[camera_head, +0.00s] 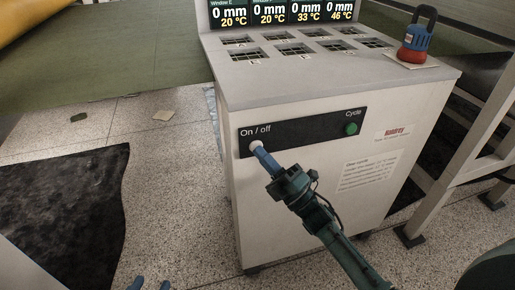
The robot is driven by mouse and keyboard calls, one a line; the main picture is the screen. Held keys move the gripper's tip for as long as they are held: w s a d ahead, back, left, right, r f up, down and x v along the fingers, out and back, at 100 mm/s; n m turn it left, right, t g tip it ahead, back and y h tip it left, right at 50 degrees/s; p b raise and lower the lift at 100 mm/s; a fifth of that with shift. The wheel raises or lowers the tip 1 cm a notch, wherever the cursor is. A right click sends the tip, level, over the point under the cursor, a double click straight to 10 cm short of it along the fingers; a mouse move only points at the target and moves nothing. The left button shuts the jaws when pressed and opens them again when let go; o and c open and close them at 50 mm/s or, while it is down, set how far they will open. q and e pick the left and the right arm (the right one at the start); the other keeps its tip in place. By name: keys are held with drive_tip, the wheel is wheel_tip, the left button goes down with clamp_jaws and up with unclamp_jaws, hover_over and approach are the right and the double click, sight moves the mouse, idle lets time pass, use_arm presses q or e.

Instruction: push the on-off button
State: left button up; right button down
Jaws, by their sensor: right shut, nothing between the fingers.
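The white on-off button (255,146) is on the left end of the black panel (306,129), under the "On / off" label on the front of the white machine. My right gripper (261,152) comes from the lower right. Its blue fingers are shut with nothing between them. Their tips are right at the button and overlap its lower right edge; I cannot tell whether they press it. My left gripper (151,284) shows only as two blue fingertips at the bottom edge, apart from each other and empty.
A green Cycle button (351,129) is on the panel's right end. The white cabinet (300,213) has a display (282,14) above its top. A red and blue padlock-shaped object (415,42) stands on top. A dark mat (65,215) lies on the speckled floor, left.

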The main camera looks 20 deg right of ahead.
drive_tip(key=shift+s, duration=0.45)
drive_tip(key=s+p, duration=0.2)
drive_tip(key=s, duration=0.4)
drive_tip(key=shift+d+p, duration=0.15)
drive_tip(key=shift+p, duration=0.2)
drive_tip(key=shift+w, duration=0.1)
